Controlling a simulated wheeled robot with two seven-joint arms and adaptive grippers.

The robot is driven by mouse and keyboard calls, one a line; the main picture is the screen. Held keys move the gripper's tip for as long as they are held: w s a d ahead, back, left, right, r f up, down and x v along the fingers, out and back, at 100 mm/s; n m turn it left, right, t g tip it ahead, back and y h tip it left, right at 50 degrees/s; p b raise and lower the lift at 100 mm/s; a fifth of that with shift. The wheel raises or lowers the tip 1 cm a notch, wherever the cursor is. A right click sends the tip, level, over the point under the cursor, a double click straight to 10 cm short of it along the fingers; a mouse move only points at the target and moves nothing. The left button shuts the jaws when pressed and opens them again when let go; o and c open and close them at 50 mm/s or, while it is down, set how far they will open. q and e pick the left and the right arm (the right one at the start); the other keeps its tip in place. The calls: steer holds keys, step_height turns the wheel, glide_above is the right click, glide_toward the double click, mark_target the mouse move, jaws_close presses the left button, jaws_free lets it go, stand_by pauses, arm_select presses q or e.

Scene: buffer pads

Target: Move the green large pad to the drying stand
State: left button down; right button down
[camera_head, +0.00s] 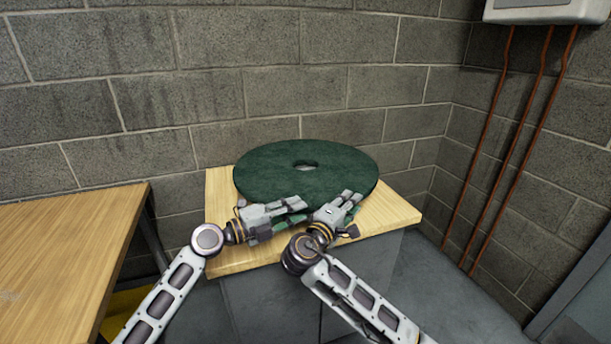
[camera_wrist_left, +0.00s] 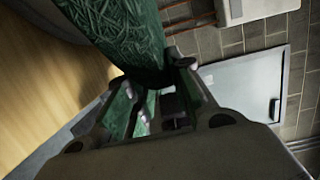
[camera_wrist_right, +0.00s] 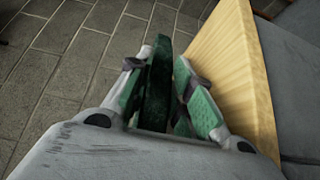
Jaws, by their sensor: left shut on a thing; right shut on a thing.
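The green large pad (camera_head: 305,172) is a thick dark green disc with a small hole in its middle. It lies over a wooden-topped stand (camera_head: 395,213) against the block wall. My left gripper (camera_head: 298,204) is shut on the pad's near edge; the pad also shows between its fingers in the left wrist view (camera_wrist_left: 130,40). My right gripper (camera_head: 345,203) is shut on the near right edge, and the pad's edge shows between its fingers in the right wrist view (camera_wrist_right: 157,85). I cannot tell whether the pad touches the wooden top.
A wooden table (camera_head: 70,240) stands at the left, with a gap between it and the stand. Red pipes (camera_head: 510,150) run down the right wall from a grey box (camera_head: 545,10). Grey floor (camera_head: 450,295) is open at the right.

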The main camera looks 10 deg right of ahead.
arm_select(q)
steer(key=shift+f+b, duration=0.4)
steer(key=shift+f, duration=0.1)
arm_select(e)
steer(key=shift+f, duration=0.45)
arm_select(q)
steer(key=c, duration=1.3)
jaws_free()
steer(key=shift+r, duration=0.1)
arm_select(e)
steer(key=c, duration=1.3)
jaws_free()
arm_select(q)
steer(key=shift+o, duration=0.2)
arm_select(e)
steer(key=shift+o, duration=0.2)
arm_select(q)
steer(key=shift+a, duration=0.1)
steer(key=v, duration=1.1)
steer(key=shift+s+a, duration=0.25)
steer(key=shift+a, duration=0.1)
arm_select(e)
steer(key=shift+s+a, duration=0.1)
steer(key=v, duration=1.1)
steer(key=shift+s+a, duration=0.2)
steer(key=shift+a, duration=0.1)
